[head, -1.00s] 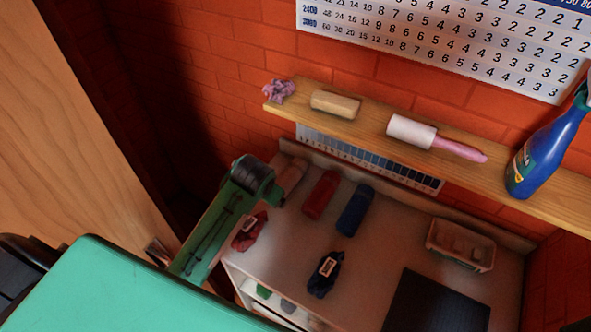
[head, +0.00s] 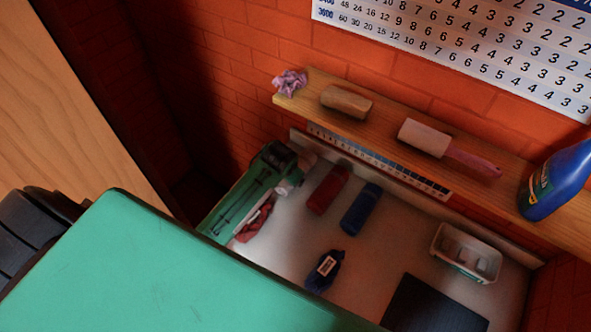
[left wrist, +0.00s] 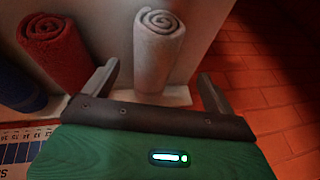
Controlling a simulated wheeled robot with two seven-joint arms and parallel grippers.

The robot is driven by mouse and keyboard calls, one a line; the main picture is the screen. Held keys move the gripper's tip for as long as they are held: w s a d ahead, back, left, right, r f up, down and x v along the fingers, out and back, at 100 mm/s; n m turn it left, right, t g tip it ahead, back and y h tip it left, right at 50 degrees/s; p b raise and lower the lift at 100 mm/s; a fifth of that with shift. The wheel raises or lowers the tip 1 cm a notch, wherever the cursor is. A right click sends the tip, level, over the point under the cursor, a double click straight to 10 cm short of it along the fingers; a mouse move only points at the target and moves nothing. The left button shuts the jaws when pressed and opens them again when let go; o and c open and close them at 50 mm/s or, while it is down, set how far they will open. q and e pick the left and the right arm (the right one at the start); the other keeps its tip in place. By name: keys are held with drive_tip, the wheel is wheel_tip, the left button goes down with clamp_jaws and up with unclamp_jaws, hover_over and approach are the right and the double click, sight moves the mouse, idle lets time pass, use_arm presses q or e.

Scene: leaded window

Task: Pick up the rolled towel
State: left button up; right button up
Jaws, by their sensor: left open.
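A pale rolled towel (left wrist: 158,50) stands out in the left wrist view, its spiral end up, between the spread fingers of my left gripper (left wrist: 157,76). The fingers are open and appear apart from it. A red rolled towel (left wrist: 54,50) is left of it, and a blue one (left wrist: 20,92) is at the far left edge. My right gripper is not in view.
A wooden shelf (head: 386,124) overhangs the back of the white surface (head: 392,254), holding a brush, a roller and a blue spray bottle (head: 556,181). A red bundle (head: 254,222), a dark blue bundle (head: 325,270), a white bin (head: 466,252) and a black mat (head: 436,304) share the surface.

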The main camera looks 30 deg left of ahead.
use_arm(q)
drive_tip(key=shift+w+f, duration=0.15)
drive_tip(key=shift+f, duration=0.15)
drive_tip(key=shift+w+f+p, duration=0.15)
drive_tip(key=shift+f+p, duration=0.05)
drive_tip(key=shift+p, duration=0.3)
drive_tip(key=x, duration=0.1)
drive_tip(key=p+x, duration=0.1)
drive_tip(key=shift+w+d+f, duration=0.25)
drive_tip(key=shift+f, duration=0.15)
drive_tip(key=shift+p+x, duration=0.35)
drive_tip(key=shift+x, duration=0.4)
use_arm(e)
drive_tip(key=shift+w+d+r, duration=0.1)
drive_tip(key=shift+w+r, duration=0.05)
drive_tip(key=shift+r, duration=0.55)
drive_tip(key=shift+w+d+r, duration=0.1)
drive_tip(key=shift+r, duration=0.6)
use_arm(q)
drive_tip(key=c, duration=1.1)
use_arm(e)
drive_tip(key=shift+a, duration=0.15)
use_arm(q)
drive_tip(key=shift+r, duration=0.1)
